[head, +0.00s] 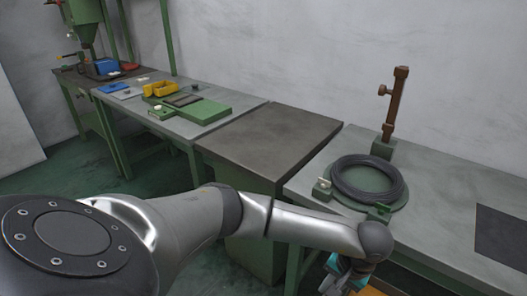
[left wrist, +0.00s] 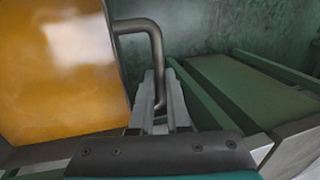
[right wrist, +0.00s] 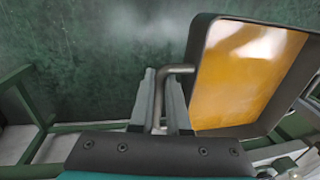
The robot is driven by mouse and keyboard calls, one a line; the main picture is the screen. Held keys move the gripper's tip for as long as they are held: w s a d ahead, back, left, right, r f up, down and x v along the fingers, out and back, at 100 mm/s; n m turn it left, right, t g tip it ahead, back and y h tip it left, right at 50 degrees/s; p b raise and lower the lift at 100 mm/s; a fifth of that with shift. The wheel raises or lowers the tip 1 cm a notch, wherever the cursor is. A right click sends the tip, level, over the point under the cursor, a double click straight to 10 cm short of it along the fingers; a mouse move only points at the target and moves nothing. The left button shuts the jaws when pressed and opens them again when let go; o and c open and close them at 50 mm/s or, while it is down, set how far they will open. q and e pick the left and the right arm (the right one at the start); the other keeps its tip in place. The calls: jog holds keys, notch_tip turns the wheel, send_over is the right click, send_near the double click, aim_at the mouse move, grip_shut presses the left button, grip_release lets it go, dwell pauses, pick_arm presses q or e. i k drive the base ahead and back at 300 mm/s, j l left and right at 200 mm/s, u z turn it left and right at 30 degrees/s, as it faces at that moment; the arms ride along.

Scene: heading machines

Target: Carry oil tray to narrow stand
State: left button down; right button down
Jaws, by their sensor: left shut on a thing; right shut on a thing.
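The oil tray is a dark-rimmed tray holding glossy orange oil. Its rim shows in the left wrist view (left wrist: 119,62) and in the right wrist view (right wrist: 197,55); only a sliver of orange oil (head: 368,291) shows at the head view's bottom edge. My left gripper (left wrist: 161,75) is shut on one bent metal handle of the tray. My right gripper (right wrist: 161,76) is shut on another bent handle; it is out of the head view. A green stand with a bare dark top (head: 275,135) is between two benches; I cannot tell if it is the narrow stand.
The right bench (head: 440,185) carries a black wire coil (head: 368,180) on a round green plate and a brown post (head: 395,105). The left bench holds a yellow bin (head: 160,89) and green fixture (head: 190,108). Green framework lies close beside my left gripper.

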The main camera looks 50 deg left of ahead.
aim_at(268, 141)
jog(key=k+j, duration=0.1)
jog(key=j, duration=1.6)
jog(key=k+j, duration=0.15)
jog(key=j, duration=1.55)
jog(key=k, duration=0.05)
